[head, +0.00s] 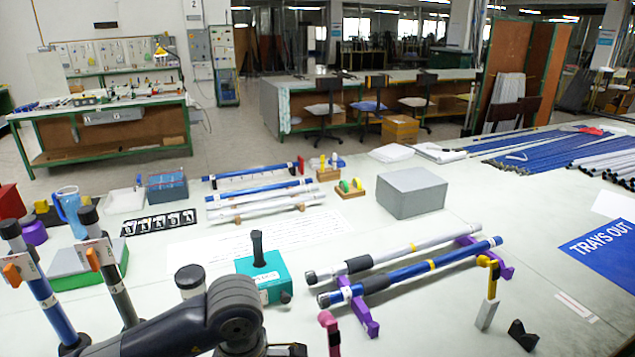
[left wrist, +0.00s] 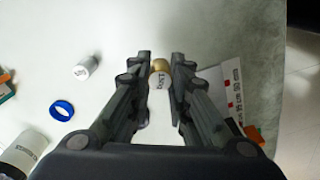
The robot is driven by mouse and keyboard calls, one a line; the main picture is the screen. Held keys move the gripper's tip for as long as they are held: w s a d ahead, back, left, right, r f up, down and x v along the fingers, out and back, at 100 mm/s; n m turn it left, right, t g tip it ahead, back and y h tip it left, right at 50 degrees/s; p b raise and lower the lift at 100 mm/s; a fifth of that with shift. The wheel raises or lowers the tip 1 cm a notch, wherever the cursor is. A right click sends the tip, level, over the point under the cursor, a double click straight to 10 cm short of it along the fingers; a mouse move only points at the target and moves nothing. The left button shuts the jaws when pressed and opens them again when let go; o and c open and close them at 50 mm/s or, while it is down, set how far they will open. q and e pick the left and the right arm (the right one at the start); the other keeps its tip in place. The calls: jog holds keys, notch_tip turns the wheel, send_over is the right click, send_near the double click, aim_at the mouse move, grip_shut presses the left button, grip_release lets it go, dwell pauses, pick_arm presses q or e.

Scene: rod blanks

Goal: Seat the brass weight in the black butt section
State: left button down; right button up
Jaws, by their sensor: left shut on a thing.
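In the left wrist view my left gripper (left wrist: 161,66) is shut on a small piece with a brass-coloured top, the brass weight (left wrist: 160,64). A white label with dark lettering shows just below the brass, between the fingers. In the head view my left arm crosses the bottom left, and its gripper is hidden or out of frame. A dark grey tube (head: 120,290) with a white label and orange clip stands upright at the left; it may be the black butt section, but I cannot tell for sure. My right gripper is not in view.
A blue tube (head: 50,302) stands beside the dark one. A teal block (head: 272,268) and rods on purple stands (head: 360,312) lie to the right. The left wrist view shows a blue ring (left wrist: 62,110), a white cylinder (left wrist: 87,63) and a marked card (left wrist: 228,95).

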pick_arm(q)
jog(key=s+a+r+m, duration=0.3)
jog(key=a+r+m, duration=0.2)
jog(key=m, duration=1.3)
jog(key=shift+a+r, duration=0.2)
jog(key=shift+a, duration=0.4)
